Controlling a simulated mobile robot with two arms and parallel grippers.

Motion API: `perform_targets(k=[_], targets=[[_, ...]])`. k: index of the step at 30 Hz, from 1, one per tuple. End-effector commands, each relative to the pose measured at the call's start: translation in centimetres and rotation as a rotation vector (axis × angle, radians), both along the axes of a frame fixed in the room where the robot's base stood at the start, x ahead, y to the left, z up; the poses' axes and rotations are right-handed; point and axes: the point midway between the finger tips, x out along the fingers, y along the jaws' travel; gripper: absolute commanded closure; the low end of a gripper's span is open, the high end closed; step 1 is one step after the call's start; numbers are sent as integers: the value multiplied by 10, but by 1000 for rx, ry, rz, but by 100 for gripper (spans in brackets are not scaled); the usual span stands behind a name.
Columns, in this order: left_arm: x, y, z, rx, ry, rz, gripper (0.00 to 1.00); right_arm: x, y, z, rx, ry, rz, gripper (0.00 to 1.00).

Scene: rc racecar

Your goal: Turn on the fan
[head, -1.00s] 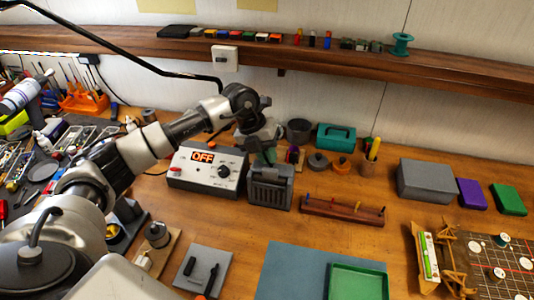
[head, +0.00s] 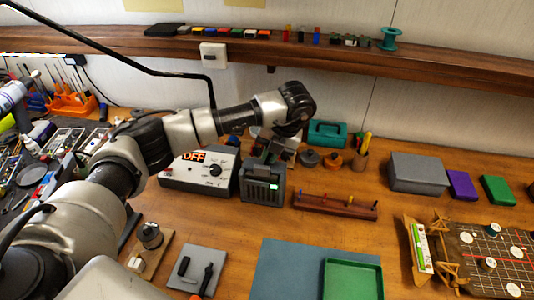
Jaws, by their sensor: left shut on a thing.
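A dark grey box with a slotted front (head: 262,190) stands on the bench, right of a control box; it may be the fan, but I cannot tell for sure. My left gripper (head: 270,152) is just above and behind this box, pointing down. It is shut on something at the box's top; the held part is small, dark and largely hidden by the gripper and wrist. My right gripper is not in view.
The white control box (head: 203,172) with a dial and an orange "OFF" display is partly covered by my left arm. A wooden rack (head: 335,205) and a teal box (head: 327,134) stand nearby. A blue mat (head: 285,270) and green tray (head: 353,280) lie in front.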

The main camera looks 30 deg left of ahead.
Motion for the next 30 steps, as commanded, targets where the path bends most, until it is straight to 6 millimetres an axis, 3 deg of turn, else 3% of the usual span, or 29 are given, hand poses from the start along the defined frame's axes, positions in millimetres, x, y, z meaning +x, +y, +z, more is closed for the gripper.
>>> perform_targets(k=[23, 24, 28, 30], targets=[[1, -4, -1, 103, 27, 0, 100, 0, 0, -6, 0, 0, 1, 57], [1, -4, -1, 103, 27, 0, 85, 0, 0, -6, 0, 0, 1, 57], [1, -4, -1, 103, 27, 0, 65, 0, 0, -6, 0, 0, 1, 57], [1, -4, -2, 102, 26, 0, 64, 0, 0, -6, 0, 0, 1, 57]])
